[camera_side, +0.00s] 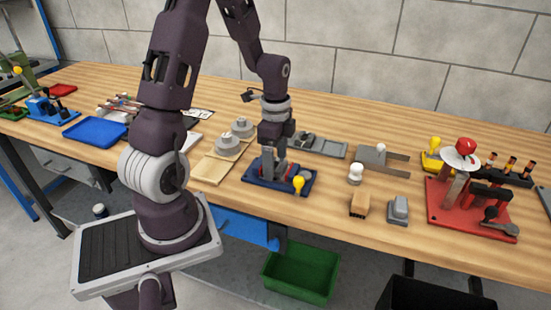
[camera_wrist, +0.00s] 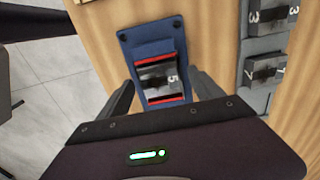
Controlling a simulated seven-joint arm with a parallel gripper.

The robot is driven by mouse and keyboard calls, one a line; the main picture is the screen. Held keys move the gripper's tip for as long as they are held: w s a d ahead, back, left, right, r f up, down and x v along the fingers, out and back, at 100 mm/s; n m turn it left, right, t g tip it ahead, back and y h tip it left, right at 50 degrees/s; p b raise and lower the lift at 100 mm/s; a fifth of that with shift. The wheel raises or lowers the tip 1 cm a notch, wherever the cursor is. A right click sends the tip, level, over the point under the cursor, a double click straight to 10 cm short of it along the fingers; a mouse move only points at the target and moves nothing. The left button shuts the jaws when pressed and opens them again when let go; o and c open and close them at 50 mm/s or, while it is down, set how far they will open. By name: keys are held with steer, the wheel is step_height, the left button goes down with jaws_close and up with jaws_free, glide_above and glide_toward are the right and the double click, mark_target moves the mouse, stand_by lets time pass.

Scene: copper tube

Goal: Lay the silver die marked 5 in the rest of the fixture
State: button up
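The silver die marked 5 (camera_wrist: 172,80) lies in the blue fixture (camera_wrist: 130,44), between two red strips. Its number reads sideways in the wrist view. In the side view the fixture (camera_side: 258,181) is a dark blue base with a yellow knob (camera_side: 298,184), and my gripper (camera_side: 271,170) is low over it, hiding the die. In the wrist view my gripper (camera_wrist: 163,84) is open, with one finger on each side of the fixture's slot, apart from the die. I cannot tell whether the die is fully seated.
A grey rack (camera_wrist: 247,101) with dies marked 3 and another number stands to the right in the wrist view; a grey tray (camera_side: 328,148) lies behind the fixture. A wooden-brown block (camera_side: 359,206) and a grey block (camera_side: 398,210) stand to the right. A red fixture (camera_side: 440,205) is further right.

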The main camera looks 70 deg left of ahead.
step_height(320, 180, up, 7)
steer(key=shift+r, duration=0.1)
stand_by(0.3)
steer(key=s+d+r+n+t+y, duration=0.1)
steer(key=s+d+r+n+t, duration=0.15)
steer(key=d+r, duration=0.55)
steer(key=s+d+r+n+t, duration=0.1)
steer(key=s+d+r+n, duration=0.1)
steer(key=s+d, duration=0.3)
steer(key=s+d+r+n+t+h, duration=0.1)
steer(key=s+d+r+n+t, duration=0.1)
steer(key=s+d+n, duration=0.2)
steer(key=shift+s+d+r, duration=0.35)
steer(key=shift+s+d, duration=0.15)
steer(key=shift+d, duration=0.1)
steer(key=shift+n, duration=0.25)
steer(key=shift+c, duration=0.5)
